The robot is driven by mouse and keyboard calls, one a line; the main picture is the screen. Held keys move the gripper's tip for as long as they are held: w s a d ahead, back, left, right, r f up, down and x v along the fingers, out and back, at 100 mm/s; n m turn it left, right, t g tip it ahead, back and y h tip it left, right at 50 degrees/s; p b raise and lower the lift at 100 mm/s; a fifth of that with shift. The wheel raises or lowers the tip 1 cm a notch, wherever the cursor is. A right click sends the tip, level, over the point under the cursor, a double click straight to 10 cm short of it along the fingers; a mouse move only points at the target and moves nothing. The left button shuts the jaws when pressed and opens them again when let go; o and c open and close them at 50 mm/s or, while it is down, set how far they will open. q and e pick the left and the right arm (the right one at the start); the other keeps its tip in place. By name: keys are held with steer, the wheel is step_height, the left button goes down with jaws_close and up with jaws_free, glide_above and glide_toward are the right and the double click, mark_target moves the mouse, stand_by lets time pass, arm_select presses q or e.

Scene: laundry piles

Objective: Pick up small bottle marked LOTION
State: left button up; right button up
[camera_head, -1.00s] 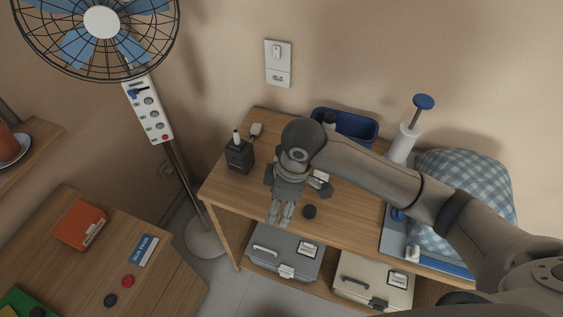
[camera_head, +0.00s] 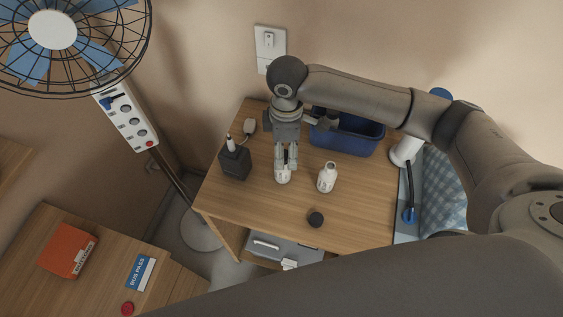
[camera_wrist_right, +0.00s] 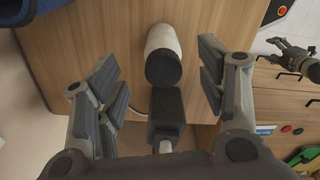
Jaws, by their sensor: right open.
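My right gripper (camera_head: 286,162) is open and points down over the wooden table. A small white bottle (camera_head: 283,176) stands just below its fingertips. In the right wrist view, a white bottle with a dark cap (camera_wrist_right: 163,50) lies between the open fingers, not visibly gripped. I cannot read LOTION on either label. A gripper that looks like my left one (camera_wrist_right: 292,57) shows small at the right of the wrist view; its jaw state is unclear.
A dark box (camera_head: 235,163) with a white-topped item stands left of the gripper. A blue bin (camera_head: 343,138) holding a dark-capped item is behind right.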

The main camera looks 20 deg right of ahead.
steer(key=shift+s+f, duration=0.1)
steer(key=shift+f, duration=1.1)
steer(key=f, duration=0.1)
steer(key=f+p, duration=0.1)
steer(key=f, duration=0.1)
steer(key=shift+a+f, duration=0.25)
steer(key=shift+f, duration=0.05)
steer(key=shift+f+p, duration=0.3)
steer(key=shift+f, duration=0.35)
steer(key=c, duration=1.1)
arm_select(q)
steer(key=shift+s+r, duration=0.8)
steer(key=shift+s, duration=0.05)
arm_select(e)
steer(key=shift+c, duration=0.3)
